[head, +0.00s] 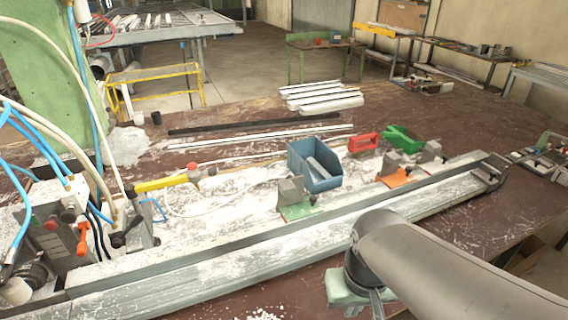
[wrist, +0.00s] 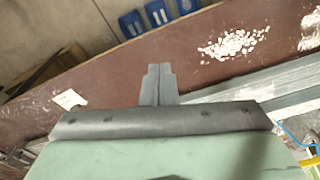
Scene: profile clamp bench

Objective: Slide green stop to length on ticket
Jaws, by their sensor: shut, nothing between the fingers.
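The green stop (head: 297,207), a grey block on a green base plate, sits behind the long metal rail (head: 230,245), near its middle. My gripper (head: 377,304) is in front of the rail, to the right of the stop and apart from it; my arm partly hides it. In the wrist view my gripper (wrist: 158,72) shows its two fingers together and empty, over the brown bench top. A small white paper (wrist: 70,99) lies on the bench in the wrist view; I cannot read it or tell whether it is the ticket.
A similar block on an orange plate (head: 397,174) stands farther right behind the rail. A blue bin (head: 314,166), a red item (head: 362,142) and a green item (head: 404,138) stand behind. Hoses and a clamp unit (head: 60,235) crowd the left. White chips (wrist: 234,43) lie on the bench.

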